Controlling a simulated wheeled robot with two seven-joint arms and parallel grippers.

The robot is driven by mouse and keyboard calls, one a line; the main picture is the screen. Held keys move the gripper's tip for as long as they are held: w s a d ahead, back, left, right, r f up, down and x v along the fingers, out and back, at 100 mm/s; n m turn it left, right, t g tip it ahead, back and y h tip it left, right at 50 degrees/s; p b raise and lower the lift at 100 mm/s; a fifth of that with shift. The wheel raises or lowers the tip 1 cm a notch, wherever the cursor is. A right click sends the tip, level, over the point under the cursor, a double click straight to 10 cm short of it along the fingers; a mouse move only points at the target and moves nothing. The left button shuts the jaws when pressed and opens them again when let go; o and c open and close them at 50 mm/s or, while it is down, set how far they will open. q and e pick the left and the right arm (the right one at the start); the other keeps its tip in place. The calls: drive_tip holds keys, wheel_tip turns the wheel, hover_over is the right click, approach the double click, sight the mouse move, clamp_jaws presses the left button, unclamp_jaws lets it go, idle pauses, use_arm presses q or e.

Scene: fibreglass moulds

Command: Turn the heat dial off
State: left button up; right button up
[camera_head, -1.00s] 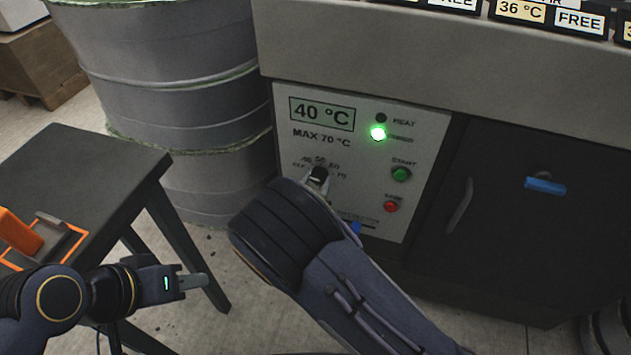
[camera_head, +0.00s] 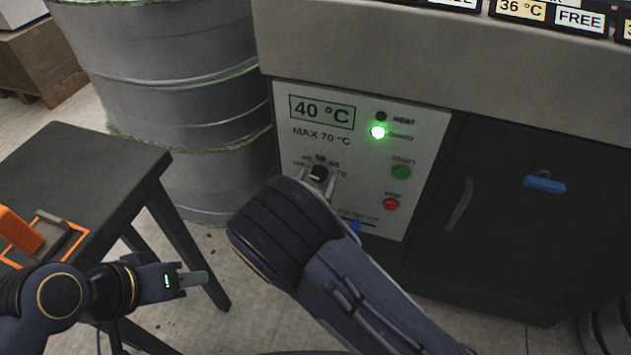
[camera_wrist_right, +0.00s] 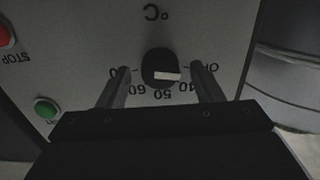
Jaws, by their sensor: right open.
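The heat dial (camera_head: 318,173) is a round black knob with a white pointer on a pale control panel (camera_head: 425,130). Marks from OFF to 70 run around it. The right wrist view shows the panel upside down. There the dial (camera_wrist_right: 152,62) has its white pointer lying nearly level, its end toward the side of OFF and 40. My right gripper (camera_wrist_right: 161,69) is open, with one finger on each side of the dial and a visible gap to each. In the head view my right arm hides the area below the dial. My left gripper (camera_head: 193,280) is away by the stool; its opening cannot be made out.
The display (camera_head: 321,113) reads 40 °C. A green lamp (camera_head: 378,132) is lit below a dark HEAT lamp (camera_head: 381,116). Green (camera_head: 401,172) and red (camera_head: 391,204) buttons sit right of the dial. A grey drum (camera_head: 180,80) and dark stool (camera_head: 90,165) stand left.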

drive_tip(key=v, duration=0.7)
drive_tip(key=shift+s+p, duration=0.25)
drive_tip(key=shift+p, duration=0.15)
